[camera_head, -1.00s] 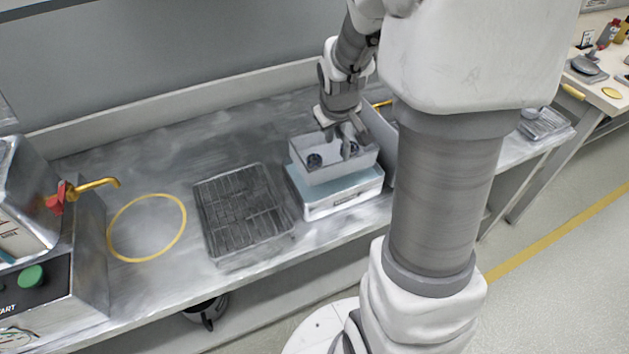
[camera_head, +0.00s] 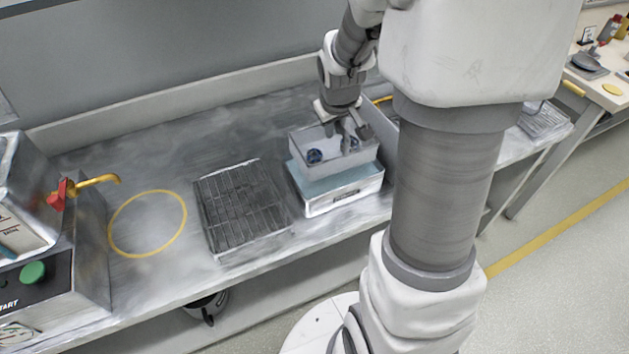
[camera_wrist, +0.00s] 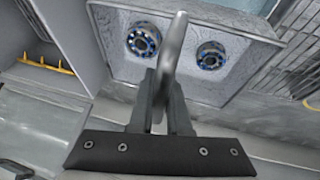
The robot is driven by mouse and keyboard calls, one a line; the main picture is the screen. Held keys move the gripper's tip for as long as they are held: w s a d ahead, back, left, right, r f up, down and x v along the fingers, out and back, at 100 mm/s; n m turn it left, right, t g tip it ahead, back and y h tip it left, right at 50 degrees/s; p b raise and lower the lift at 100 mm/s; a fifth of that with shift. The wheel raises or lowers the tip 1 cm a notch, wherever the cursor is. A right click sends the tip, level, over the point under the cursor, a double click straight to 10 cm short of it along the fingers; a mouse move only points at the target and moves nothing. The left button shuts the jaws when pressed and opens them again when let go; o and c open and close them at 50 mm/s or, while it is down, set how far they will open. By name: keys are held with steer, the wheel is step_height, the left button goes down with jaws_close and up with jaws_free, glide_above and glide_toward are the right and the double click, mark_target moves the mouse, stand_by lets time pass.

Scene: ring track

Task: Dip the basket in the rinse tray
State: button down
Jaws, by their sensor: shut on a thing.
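The basket (camera_head: 306,143) is a grey open box with dark blue ringed parts in it. It is over the rinse tray (camera_head: 345,196), a white tray with a pale blue surface. I cannot tell from these views whether the basket touches the water. My gripper (camera_head: 346,140) is shut on the basket's handle and sits above it. In the wrist view, the fingers (camera_wrist: 164,100) close on the grey metal handle (camera_wrist: 172,55), and two blue-and-silver bearings (camera_wrist: 143,40) lie inside the basket. The tray's inside is partly hidden by the basket.
A wire rack (camera_head: 243,210) lies left of the tray. A yellow ring (camera_head: 147,252) is marked on the metal bench further left. A machine with a yellow spout (camera_head: 95,181) and a green button (camera_head: 33,272) stands at the far left.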

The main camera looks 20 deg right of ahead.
steer(key=shift+r, duration=0.1)
steer(key=shift+r+p, duration=1.5)
steer(key=shift+r, duration=0.45)
